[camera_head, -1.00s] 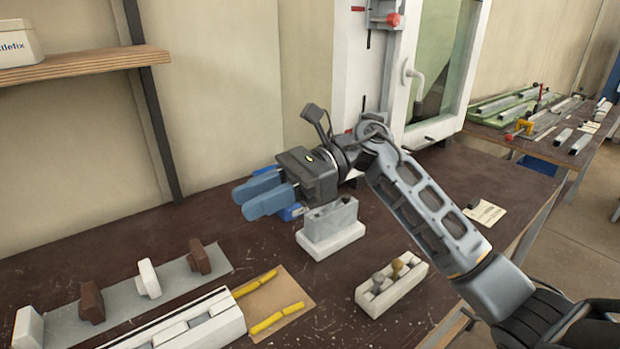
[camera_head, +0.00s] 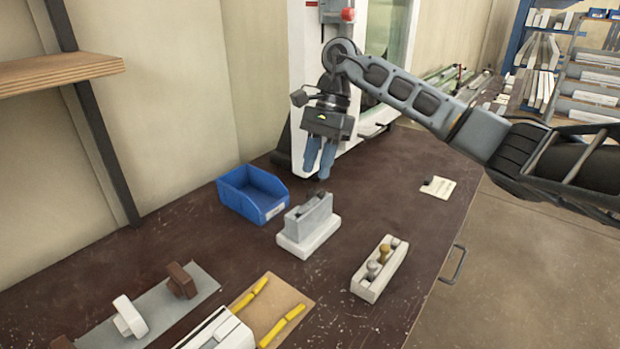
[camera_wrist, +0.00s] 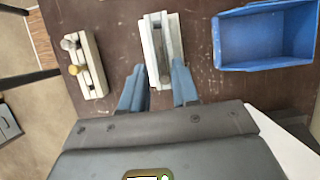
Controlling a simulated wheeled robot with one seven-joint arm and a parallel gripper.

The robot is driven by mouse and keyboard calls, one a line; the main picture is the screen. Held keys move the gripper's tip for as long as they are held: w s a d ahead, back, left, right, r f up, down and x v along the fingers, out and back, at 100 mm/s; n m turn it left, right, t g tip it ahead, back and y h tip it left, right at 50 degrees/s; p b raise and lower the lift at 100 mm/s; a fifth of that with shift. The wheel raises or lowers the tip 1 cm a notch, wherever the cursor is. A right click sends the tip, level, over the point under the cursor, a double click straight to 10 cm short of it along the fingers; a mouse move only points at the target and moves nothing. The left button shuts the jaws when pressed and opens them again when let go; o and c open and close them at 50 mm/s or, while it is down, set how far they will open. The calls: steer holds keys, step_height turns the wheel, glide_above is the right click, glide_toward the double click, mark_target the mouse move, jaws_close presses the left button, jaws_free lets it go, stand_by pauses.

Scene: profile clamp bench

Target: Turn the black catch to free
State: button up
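A grey clamp block (camera_head: 308,218) stands on a white base (camera_head: 300,246) on the bench. A small dark part on its top (camera_head: 318,194) looks like the black catch; its exact position is too small to tell. In the wrist view the block (camera_wrist: 149,45) lies ahead of my fingers, with a dark strip along its slot. My gripper (camera_head: 318,172) points down above and slightly behind the block, apart from it. In the wrist view my gripper (camera_wrist: 157,70) has its two blue fingers spread, with nothing held between them.
A blue bin (camera_head: 252,196) stands left of the block. A white holder with several knobs (camera_head: 380,268) stands to its right. Yellow strips (camera_head: 282,326) lie on a tan sheet in front. A white upright machine (camera_head: 312,60) rises behind. A paper note (camera_head: 438,187) lies far right.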

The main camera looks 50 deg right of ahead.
mark_target(310, 190)
steer(key=shift+p+x, duration=0.3)
steer(key=shift+x, duration=1.85)
steer(key=shift+c, duration=0.2)
steer(key=shift+r, duration=0.1)
jaws_close()
